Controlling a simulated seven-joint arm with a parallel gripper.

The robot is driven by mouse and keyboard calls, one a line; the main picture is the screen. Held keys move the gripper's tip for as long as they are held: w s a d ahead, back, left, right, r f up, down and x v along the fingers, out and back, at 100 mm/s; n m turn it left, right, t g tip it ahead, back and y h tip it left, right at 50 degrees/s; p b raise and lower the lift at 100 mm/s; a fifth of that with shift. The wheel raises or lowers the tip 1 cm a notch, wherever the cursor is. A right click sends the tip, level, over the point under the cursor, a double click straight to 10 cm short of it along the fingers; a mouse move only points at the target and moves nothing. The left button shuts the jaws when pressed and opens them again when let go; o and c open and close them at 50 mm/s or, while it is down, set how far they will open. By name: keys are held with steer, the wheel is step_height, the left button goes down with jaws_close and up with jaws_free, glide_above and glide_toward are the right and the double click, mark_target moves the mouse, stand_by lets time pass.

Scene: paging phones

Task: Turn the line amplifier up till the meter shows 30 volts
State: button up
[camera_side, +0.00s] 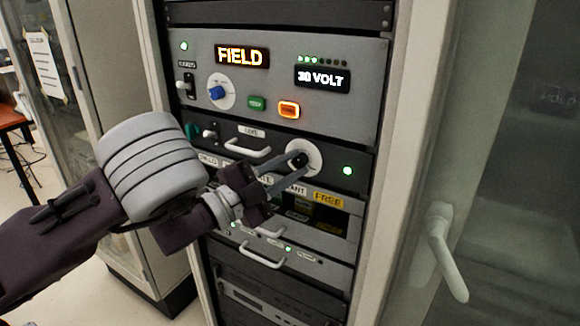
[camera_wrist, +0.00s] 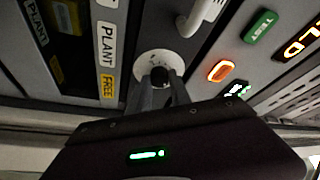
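The line amplifier's black knob (camera_wrist: 159,76) sits on a round white dial plate (camera_side: 311,158) on the dark panel in the middle of the rack. My gripper (camera_side: 294,164) reaches in from the left, with its two fingers closed on either side of the knob. In the wrist view my gripper (camera_wrist: 162,88) has a finger against each side of the knob, hiding part of the dial's lower edge. The meter (camera_side: 322,79) is a lit display on the upper panel; it appears to read 30 VOLT, the second digit slightly blurred.
Above, the panel has a FIELD display (camera_side: 241,55), a blue knob (camera_side: 217,92), a green button (camera_side: 256,103) and a lit orange button (camera_side: 289,110). A metal handle (camera_side: 248,148) stands out left of the dial. A cabinet door handle (camera_side: 445,253) juts out at right.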

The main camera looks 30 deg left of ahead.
mark_target(295, 164)
steer(key=o, duration=0.4)
steer(key=shift+o, duration=0.2)
steer(key=shift+s+a+f, duration=0.1)
steer(key=shift+s+a, duration=0.05)
steer(key=shift+s, duration=0.15)
steer(key=v, duration=0.3)
steer(key=shift+s+a+f, duration=0.1)
steer(key=shift+s+a, duration=0.05)
step_height(295, 164, up, 7)
steer(key=shift+s, duration=0.45)
steer(key=shift+a, duration=0.1)
